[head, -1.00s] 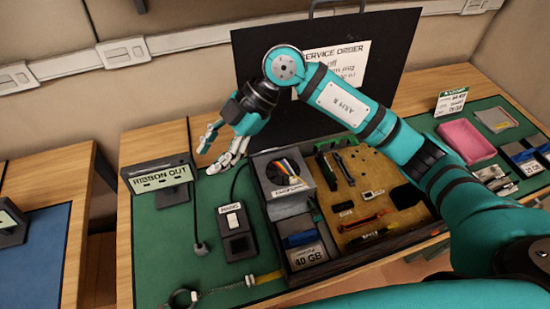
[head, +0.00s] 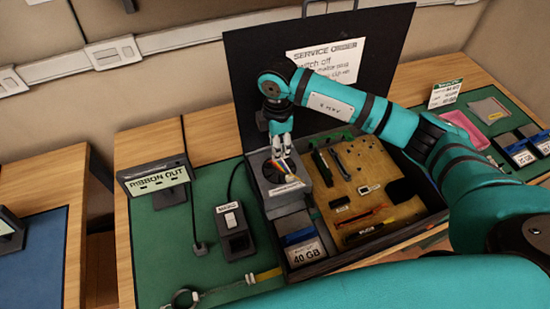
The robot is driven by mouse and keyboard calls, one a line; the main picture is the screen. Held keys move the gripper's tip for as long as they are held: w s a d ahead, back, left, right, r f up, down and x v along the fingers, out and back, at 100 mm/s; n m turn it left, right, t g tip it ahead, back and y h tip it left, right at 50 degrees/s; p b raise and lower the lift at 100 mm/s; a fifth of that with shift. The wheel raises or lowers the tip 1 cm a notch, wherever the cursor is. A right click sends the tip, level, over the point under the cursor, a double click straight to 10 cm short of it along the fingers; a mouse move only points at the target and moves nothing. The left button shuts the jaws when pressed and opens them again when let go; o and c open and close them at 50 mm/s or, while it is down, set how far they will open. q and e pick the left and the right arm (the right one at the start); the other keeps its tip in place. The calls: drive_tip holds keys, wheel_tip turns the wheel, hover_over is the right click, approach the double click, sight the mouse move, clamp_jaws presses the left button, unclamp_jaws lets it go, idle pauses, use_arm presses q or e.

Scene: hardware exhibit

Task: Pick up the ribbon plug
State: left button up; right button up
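My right gripper (head: 282,152) points down over the grey box (head: 285,192) in the back left of the open computer case. Its fingertips are close to the multicoloured wires (head: 271,174) at the box's round opening. I cannot tell whether the fingers touch the wires or how far apart they are. No separate ribbon plug can be made out; the gripper may hide it. My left gripper is out of view.
A "RIBBON OUT" sign (head: 157,182) stands left on the green mat, with a black switch box (head: 234,231) nearer the case. A 40 GB drive (head: 303,250) sits in the case's front left. The raised black lid (head: 390,60) stands behind the gripper.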

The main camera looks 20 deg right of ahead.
sight(275, 163)
wheel_tip(275, 163, down, 6)
drive_tip(key=shift+a+r+p, duration=0.1)
drive_tip(key=shift+r+p, duration=0.15)
drive_tip(key=shift+p, duration=0.95)
drive_tip(key=shift+w+f, duration=0.1)
drive_tip(key=shift+f, duration=0.15)
clamp_jaws()
